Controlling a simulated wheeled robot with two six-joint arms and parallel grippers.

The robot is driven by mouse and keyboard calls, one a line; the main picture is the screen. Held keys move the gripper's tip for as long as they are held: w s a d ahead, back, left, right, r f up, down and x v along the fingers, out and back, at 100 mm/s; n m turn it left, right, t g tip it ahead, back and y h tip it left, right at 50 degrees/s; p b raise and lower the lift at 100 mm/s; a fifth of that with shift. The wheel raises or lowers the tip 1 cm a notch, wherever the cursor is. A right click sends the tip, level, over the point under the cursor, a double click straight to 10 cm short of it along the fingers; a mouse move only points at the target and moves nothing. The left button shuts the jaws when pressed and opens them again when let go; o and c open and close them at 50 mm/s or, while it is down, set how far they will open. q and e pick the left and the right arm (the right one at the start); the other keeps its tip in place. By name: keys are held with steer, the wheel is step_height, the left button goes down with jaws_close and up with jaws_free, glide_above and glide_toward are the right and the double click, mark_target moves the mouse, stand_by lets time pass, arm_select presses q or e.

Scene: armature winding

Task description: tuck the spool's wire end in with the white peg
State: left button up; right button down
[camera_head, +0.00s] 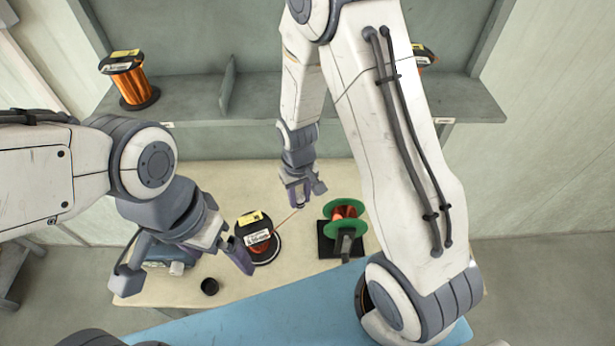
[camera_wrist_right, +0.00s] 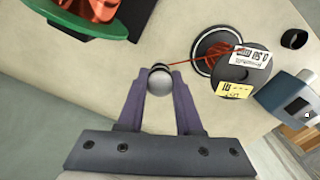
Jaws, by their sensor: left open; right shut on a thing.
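The spool (camera_head: 256,240) of copper wire, with black flanges and white and yellow labels, stands on the table; it also shows in the right wrist view (camera_wrist_right: 240,72). Its wire (camera_head: 287,221) runs taut up to my right gripper (camera_head: 301,200). In the right wrist view the purple fingers (camera_wrist_right: 160,82) are shut around a small pale round piece where the wire (camera_wrist_right: 188,60) ends. My left gripper (camera_head: 238,252) is open at the spool's left side, partly in front of it; I see nothing in it. A small white piece (camera_head: 177,268) lies left of it; I cannot tell whether it is the white peg.
A green-flanged reel (camera_head: 346,211) sits on a black stand (camera_head: 327,243) at the right. A small black ring (camera_head: 209,286) and a grey-blue device (camera_head: 158,263) are at the left. Another copper spool (camera_head: 133,86) stands on the back shelf (camera_head: 265,100). The front table middle is fairly clear.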

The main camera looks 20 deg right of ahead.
arm_select(q)
step_height(320, 180, up, 7)
steer(key=p, duration=0.6)
arm_select(e)
steer(key=s+a+r+n, duration=0.3)
steer(key=s+a+r, duration=0.15)
steer(key=a, duration=0.25)
steer(key=s+a+r+n, duration=0.2)
steer(key=s+a+r, duration=0.1)
steer(key=a+r, duration=0.3)
steer(key=w+f+b, duration=0.1)
steer(key=f, duration=0.1)
steer(key=w+f+b, duration=0.3)
steer(key=f, duration=0.1)
steer(key=shift+w+a+f+b, duration=0.15)
steer(key=shift+w+f+b, duration=0.05)
steer(key=shift+w+b, duration=0.1)
arm_select(q)
steer(key=shift+f+b, duration=0.4)
steer(key=shift+f, duration=2.2)
arm_select(e)
steer(key=shift+w+d+f, duration=0.2)
steer(key=shift+w+f, duration=0.35)
steer(key=shift+w, duration=0.05)
